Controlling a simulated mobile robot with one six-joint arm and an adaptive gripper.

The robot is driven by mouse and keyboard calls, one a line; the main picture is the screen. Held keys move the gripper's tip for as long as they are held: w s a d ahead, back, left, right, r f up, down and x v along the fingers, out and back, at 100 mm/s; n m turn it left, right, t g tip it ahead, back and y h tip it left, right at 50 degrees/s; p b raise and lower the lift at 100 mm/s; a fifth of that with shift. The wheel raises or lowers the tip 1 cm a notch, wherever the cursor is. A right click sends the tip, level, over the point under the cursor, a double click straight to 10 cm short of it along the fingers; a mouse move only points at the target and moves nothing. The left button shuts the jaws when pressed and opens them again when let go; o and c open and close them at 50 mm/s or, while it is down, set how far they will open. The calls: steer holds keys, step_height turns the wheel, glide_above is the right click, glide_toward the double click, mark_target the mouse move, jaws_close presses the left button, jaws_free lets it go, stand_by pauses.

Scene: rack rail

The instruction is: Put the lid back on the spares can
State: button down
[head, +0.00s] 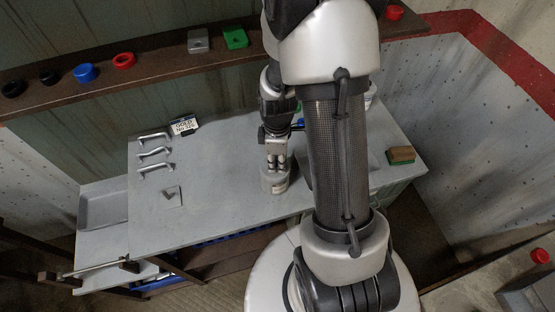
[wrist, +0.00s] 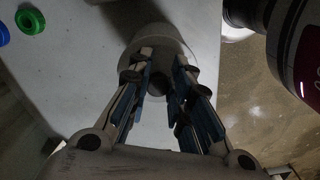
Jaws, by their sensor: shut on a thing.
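The spares can (head: 275,184) is a pale grey cylinder standing on the grey bench, near its front edge. My gripper (head: 277,160) points down directly over it, with its fingers at the can's top. In the wrist view my gripper (wrist: 160,88) is shut on a small dark knob-like part, which seems to belong to the lid. A pale round shape (wrist: 158,42), can or lid, shows beyond the fingers. The fingers hide much of it, and I cannot tell whether the lid is seated or just above the rim.
The bench (head: 225,150) carries several metal handles (head: 154,152), a label plate (head: 184,125), a grey square plate (head: 171,197) and a wood-backed green block (head: 401,155). A shelf (head: 150,77) with coloured rings runs behind. In the wrist view a green ring (wrist: 31,22) lies left.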

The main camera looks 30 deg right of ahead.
steer(key=c, duration=1.4)
jaws_free()
steer(key=shift+o, duration=0.5)
steer(key=o, duration=0.4)
steer(key=shift+r, duration=0.15)
steer(key=shift+r+p, duration=2.75)
steer(key=shift+r, duration=0.65)
